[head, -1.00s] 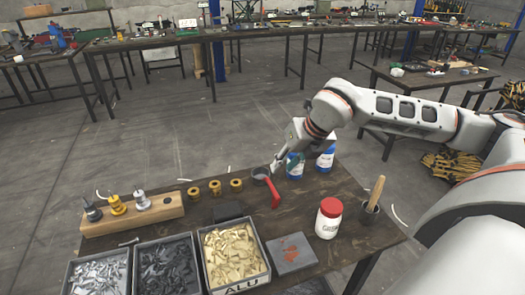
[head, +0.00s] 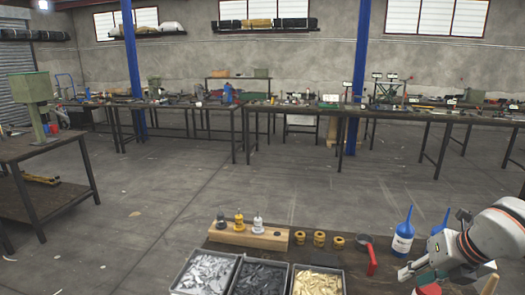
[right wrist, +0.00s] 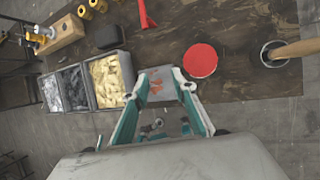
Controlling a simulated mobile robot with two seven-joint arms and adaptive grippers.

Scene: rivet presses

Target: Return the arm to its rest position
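My right arm comes in at the right edge of the head view, with its white and teal gripper (head: 408,271) low over the right part of the workbench. In the right wrist view the two teal fingers of this gripper (right wrist: 163,84) are spread apart with nothing held between them. Beyond them, below, lies a grey pad with red marks (right wrist: 157,85). A red-lidded jar (right wrist: 201,60) stands just past the right finger, apart from it as far as I can tell. My left arm and gripper do not show.
The workbench holds bins of silver, dark and cream parts (head: 318,282), a wooden block with three tools (head: 248,237), brass rings (head: 319,239), a red-handled item (head: 371,260) and blue bottles (head: 403,236). A wooden-handled tool stands in a cup (right wrist: 275,53). Open floor lies behind.

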